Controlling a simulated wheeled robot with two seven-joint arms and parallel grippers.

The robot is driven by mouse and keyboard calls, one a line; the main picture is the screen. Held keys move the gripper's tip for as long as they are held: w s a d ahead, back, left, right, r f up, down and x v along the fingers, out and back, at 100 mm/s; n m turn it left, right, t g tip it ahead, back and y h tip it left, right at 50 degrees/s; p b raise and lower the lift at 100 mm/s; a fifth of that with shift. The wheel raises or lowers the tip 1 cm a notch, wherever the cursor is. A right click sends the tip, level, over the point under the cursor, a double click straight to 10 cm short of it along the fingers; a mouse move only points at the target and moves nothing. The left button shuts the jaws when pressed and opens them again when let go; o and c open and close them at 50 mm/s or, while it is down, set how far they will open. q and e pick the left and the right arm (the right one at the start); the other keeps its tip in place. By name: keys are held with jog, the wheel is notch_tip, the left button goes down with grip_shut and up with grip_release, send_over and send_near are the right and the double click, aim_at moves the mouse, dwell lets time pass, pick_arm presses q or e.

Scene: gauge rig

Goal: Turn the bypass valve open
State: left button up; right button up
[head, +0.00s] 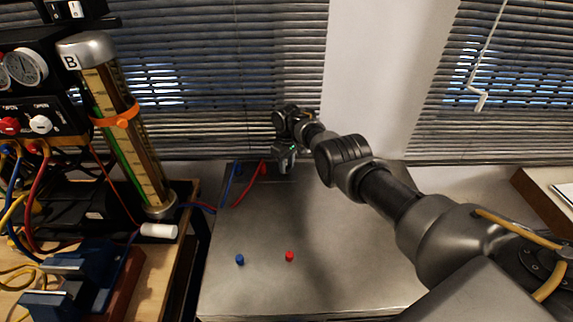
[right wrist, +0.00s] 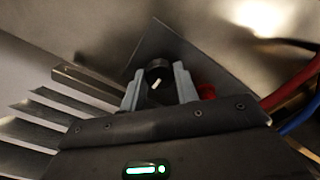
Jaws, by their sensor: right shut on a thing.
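In the right wrist view a round black knob (right wrist: 157,72) with a short white mark sits between the two grey fingers of my right gripper (right wrist: 158,88). I take it to be the bypass valve's knob. The white mark is slanted in this view. The fingers are shut on the knob's sides. In the head view my right gripper (head: 285,158) is at the far edge of the metal table, and the knob cannot be made out there. My left gripper is in neither view.
The metal table (head: 330,270) is mostly clear, with a blue cap (head: 240,259) and a red cap (head: 289,256). Red and blue hoses (head: 250,188) run close left of the gripper. A tall gauge column (head: 125,140) and wooden bench stand left. Window blinds (head: 230,60) are behind.

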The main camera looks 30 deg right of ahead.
aim_at(287, 166)
jog(key=o, duration=1)
jog(key=shift+c, duration=0.2)
jog(key=shift+r, duration=0.4)
notch_tip(287, 166, up, 10)
jog(key=p, duration=0.2)
